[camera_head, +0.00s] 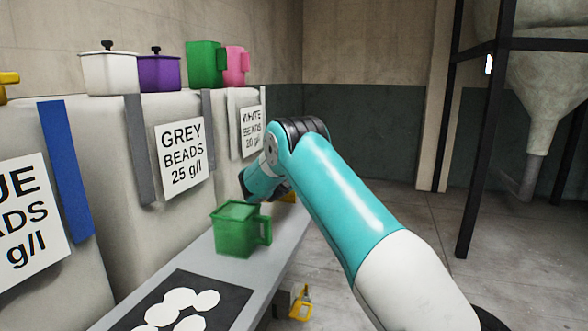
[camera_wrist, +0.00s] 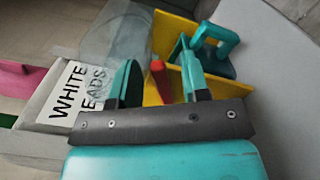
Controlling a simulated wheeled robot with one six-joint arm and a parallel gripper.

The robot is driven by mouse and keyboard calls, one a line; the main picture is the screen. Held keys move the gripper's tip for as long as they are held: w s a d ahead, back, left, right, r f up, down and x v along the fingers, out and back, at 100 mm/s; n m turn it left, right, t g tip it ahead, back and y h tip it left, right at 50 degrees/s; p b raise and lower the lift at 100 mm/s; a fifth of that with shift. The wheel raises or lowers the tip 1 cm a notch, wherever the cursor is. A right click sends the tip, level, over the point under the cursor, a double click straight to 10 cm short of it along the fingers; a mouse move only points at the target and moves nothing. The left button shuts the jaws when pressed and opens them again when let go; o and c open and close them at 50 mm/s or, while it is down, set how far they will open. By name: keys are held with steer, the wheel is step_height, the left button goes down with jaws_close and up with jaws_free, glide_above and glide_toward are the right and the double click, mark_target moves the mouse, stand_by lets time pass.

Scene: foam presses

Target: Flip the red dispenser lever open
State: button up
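The red lever (camera_wrist: 160,80) shows in the wrist view, in front of the yellow dispenser part (camera_wrist: 172,32). It stands between my gripper's two teal fingers. My gripper (camera_wrist: 157,58) is open, with a wide gap between the fingers and nothing clamped in it. I cannot tell whether a finger touches the lever. In the head view the lever is hidden behind my arm, and only a bit of yellow (camera_head: 287,197) shows there. The sign for white beads (camera_wrist: 72,98) is at the left in the wrist view and also in the head view (camera_head: 251,132).
A green mug (camera_head: 234,232) stands on the grey bench (camera_head: 213,262), by a dark mat (camera_head: 232,296) with white discs. A teal handled object (camera_wrist: 217,40) is close beyond my right finger. Pots and cups line the ledge above. Open floor lies to the right.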

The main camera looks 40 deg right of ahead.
steer(key=b+v, duration=0.2)
steer(key=v, duration=1)
stand_by(0.3)
